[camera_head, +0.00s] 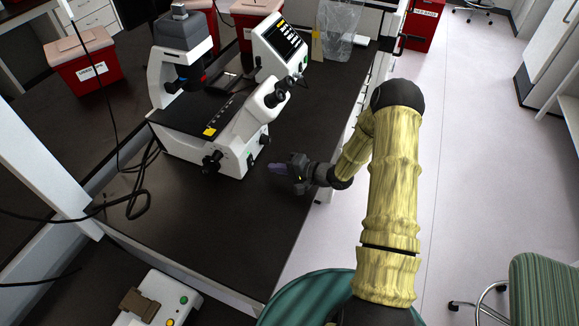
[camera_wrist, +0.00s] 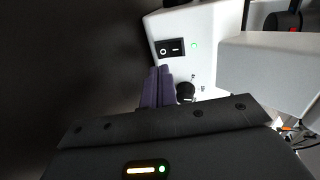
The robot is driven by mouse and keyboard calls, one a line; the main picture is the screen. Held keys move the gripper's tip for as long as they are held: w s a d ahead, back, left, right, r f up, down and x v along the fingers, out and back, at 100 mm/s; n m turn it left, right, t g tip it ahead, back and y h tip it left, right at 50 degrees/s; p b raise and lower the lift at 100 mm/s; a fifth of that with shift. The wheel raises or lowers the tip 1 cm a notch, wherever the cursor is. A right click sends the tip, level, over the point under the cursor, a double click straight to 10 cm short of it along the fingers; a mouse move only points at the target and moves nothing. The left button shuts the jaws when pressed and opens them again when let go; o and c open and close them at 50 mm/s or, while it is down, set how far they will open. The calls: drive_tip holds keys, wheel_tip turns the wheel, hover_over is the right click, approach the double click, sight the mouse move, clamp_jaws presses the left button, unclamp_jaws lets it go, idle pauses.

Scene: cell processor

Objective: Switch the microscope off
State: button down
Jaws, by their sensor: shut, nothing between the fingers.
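The microscope (camera_head: 205,125) is white with black parts and stands on the black bench in the head view. In the wrist view its white side panel (camera_wrist: 205,62) carries a black rocker switch (camera_wrist: 170,48) marked with a circle and a line. A small green light (camera_wrist: 194,45) glows beside the switch. A black knob (camera_wrist: 186,91) sits lower on the panel. My gripper (camera_head: 275,169) is beside the microscope's near right side, low over the bench. Its purple fingers (camera_wrist: 157,72) are shut and empty, with their tips just below the switch. Whether they touch the panel I cannot tell.
The bench top (camera_head: 225,225) is clear in front of the microscope. A monitor unit (camera_head: 280,45) stands behind the eyepieces. Black cables (camera_head: 135,195) lie to the left. A clear bag-lined container (camera_head: 338,35) and red bins (camera_head: 85,65) are farther back.

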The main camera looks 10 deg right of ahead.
sight(253, 165)
drive_tip(key=p+x, duration=0.2)
drive_tip(key=x, duration=0.3)
drive_tip(key=shift+w+a+r, duration=0.1)
drive_tip(key=shift+a, duration=0.1)
drive_tip(key=shift+w+a, duration=0.2)
drive_tip(key=shift+a, duration=0.05)
drive_tip(key=shift+f, duration=0.3)
drive_tip(key=shift+a+f+b, duration=0.1)
drive_tip(key=shift+f+b, duration=0.05)
drive_tip(key=shift+b, duration=0.5)
drive_tip(key=shift+r+p, duration=0.25)
drive_tip(key=shift+p, duration=0.25)
